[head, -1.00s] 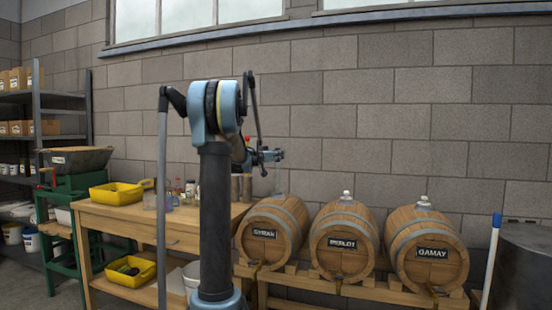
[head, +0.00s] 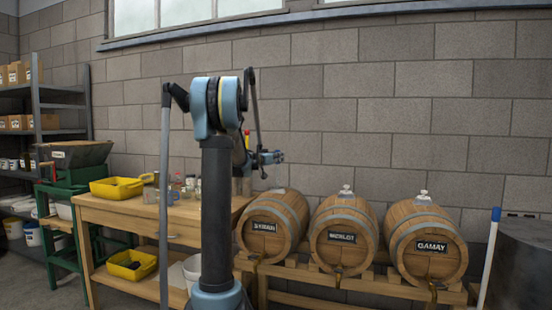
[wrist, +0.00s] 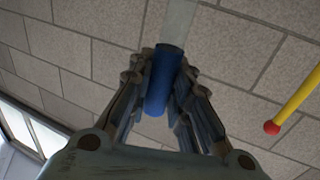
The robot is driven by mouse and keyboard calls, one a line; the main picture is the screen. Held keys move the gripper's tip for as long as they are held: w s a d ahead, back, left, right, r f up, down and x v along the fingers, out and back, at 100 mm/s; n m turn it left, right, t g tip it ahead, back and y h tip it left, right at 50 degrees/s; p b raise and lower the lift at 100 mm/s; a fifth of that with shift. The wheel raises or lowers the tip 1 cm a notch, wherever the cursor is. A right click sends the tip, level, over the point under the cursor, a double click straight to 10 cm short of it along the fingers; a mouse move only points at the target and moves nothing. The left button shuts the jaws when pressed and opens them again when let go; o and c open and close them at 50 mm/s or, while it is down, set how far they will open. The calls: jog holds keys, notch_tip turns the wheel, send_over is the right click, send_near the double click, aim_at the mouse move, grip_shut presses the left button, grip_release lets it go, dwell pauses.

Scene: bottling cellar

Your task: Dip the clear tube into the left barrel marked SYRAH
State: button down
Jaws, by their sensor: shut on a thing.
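The left barrel marked SYRAH (head: 284,216) lies on its side on a wooden rack in the head view, its label facing me. My gripper (head: 278,157) is above its upper part, in front of the block wall. In the wrist view my gripper (wrist: 161,88) is shut on a blue cylindrical grip (wrist: 163,80). The clear tube (wrist: 178,22) runs out from this grip, away from the palm. In the head view the tube is too faint to follow, so I cannot tell where its end is relative to the barrel.
The MERLOT barrel (head: 345,234) and GAMAY barrel (head: 425,243) stand to the right, with pale stoppers on top. A wooden bench (head: 130,213) with yellow bins is left. A yellow rod with a red tip (wrist: 271,128) is beside the gripper in the wrist view.

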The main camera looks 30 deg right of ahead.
jog(key=shift+f, duration=1.65)
jog(key=shift+r, duration=0.1)
dwell(2.5)
